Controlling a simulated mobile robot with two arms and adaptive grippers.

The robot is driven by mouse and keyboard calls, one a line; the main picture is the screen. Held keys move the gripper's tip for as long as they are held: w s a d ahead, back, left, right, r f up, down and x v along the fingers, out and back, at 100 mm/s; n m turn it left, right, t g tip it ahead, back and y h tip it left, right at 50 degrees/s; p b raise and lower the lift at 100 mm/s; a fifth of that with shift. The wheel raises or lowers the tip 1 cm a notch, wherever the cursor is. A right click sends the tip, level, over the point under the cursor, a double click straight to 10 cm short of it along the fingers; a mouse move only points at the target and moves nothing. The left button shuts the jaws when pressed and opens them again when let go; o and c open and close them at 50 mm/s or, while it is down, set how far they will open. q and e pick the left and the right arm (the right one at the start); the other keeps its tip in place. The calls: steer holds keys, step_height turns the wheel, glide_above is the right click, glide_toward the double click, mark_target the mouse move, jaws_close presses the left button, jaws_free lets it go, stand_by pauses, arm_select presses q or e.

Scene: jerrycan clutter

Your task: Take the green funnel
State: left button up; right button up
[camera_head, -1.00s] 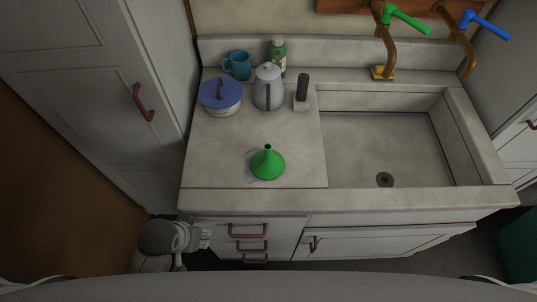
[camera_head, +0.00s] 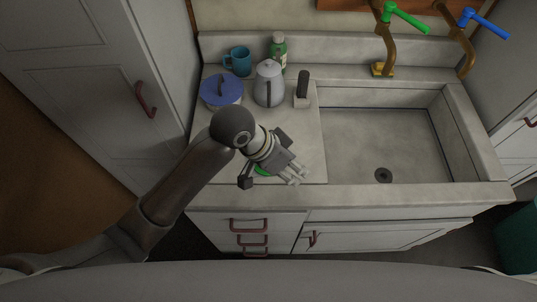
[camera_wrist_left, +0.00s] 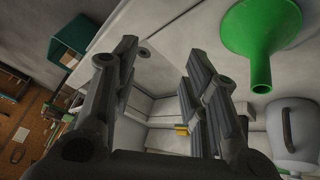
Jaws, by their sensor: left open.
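The green funnel (camera_head: 263,171) stands on the counter left of the sink, mostly hidden in the head view behind my left gripper. In the left wrist view the funnel (camera_wrist_left: 262,30) is at the upper right, outside the fingers, with its narrow spout pointing down in the picture. My left gripper (camera_head: 294,174) is above the front of the counter, over or close beside the funnel. In the left wrist view the gripper (camera_wrist_left: 160,62) is open with nothing between its fingers. I cannot tell whether it touches the funnel. My right gripper is not in view.
Behind the funnel stand a blue-lidded pot (camera_head: 220,92), a blue mug (camera_head: 238,61), a green bottle (camera_head: 278,52), a grey kettle (camera_head: 268,85) and a dark-handled item (camera_head: 303,88). The empty sink (camera_head: 385,145) is at the right. A tall cabinet (camera_head: 90,70) borders the left.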

arm_select(q)
steer(key=w+a+r+m+y, duration=0.1)
steer(key=w+r+y, duration=0.1)
steer(key=w, duration=0.1)
steer(key=w+a+r+m+g+y, duration=0.1)
steer(key=w+a+r+y, duration=0.1)
steer(key=w+a+r+m+y, duration=0.1)
steer(key=w+r, duration=0.1)
steer(key=w, duration=0.1)
steer(key=shift+w+a+r+y, duration=0.35)
steer(key=shift+y, duration=0.05)
step_height(320, 180, down, 5)
steer(key=shift+f+p, duration=0.1)
steer(key=shift+p, duration=0.6)
steer(key=f+p, duration=0.1)
steer(key=f, duration=0.1)
steer(key=f+p, duration=0.1)
steer(key=f, duration=0.1)
steer(key=shift+s+a, duration=0.15)
steer(key=shift+a, duration=0.05)
steer(key=shift+f, duration=0.55)
jaws_close()
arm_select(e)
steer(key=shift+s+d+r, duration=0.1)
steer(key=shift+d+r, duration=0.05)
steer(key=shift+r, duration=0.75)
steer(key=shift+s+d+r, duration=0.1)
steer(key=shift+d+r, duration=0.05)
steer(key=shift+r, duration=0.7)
